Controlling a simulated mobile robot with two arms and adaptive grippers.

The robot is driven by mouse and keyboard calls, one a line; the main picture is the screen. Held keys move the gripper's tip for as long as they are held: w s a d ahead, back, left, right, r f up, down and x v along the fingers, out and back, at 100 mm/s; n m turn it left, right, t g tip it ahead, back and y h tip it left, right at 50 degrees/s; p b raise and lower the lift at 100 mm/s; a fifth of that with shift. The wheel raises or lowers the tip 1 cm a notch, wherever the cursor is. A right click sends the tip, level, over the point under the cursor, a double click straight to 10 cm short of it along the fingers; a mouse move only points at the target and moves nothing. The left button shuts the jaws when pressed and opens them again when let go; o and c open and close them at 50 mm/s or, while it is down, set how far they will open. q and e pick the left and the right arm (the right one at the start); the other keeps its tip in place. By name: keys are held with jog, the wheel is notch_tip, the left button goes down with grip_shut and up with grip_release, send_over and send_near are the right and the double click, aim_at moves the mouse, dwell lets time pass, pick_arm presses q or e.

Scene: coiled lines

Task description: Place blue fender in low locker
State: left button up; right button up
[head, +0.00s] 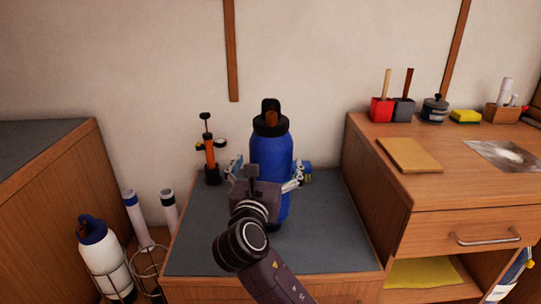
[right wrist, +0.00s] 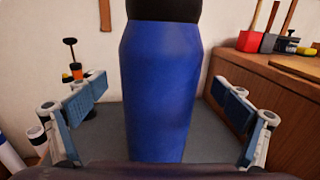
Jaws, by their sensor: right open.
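The blue fender (head: 271,152) stands upright on the grey top of a low wooden cabinet (head: 330,225). It is a blue cylinder with a black top and a black loop. My right gripper (head: 269,172) is in front of it, with one finger at each side. In the right wrist view the blue fender (right wrist: 160,95) fills the middle between the open fingers of my right gripper (right wrist: 160,108), with gaps on both sides. The fender's lower part is partly hidden by my wrist in the head view. My left gripper is not in view. I cannot tell which cabinet is the low locker.
An orange and black pump (head: 210,150) stands behind left. A white fender (head: 96,255) with a blue top sits in a wire rack at far left, near two rolled tubes. The right cabinet (head: 420,195) is higher, has a drawer and open shelf, and holds several items.

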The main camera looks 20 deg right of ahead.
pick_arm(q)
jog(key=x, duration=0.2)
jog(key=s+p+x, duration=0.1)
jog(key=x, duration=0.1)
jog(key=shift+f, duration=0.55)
pick_arm(e)
jog(key=v, duration=0.8)
jog(key=shift+s, duration=0.3)
jog(key=shift+a, duration=0.15)
